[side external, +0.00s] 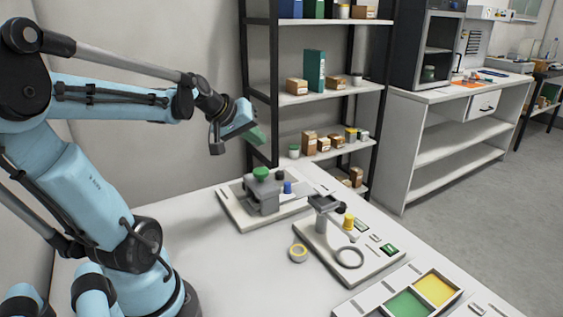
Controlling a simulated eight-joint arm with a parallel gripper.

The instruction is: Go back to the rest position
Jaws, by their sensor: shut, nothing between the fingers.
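My gripper (255,136) hangs in the air above the back left of the white table (225,262). It is shut and empty, pointing down and to the right, with its green fingertips close together. It is apart from the grey device with a green knob (262,192) that stands below it on a pale tray. My blue arm reaches in from the left of the side external view.
A second pale board (325,252) carries a small stand and a ring. A tray with green and yellow compartments (408,303) is at the front. Shelves (300,96) with boxes stand behind. The table's left part is clear.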

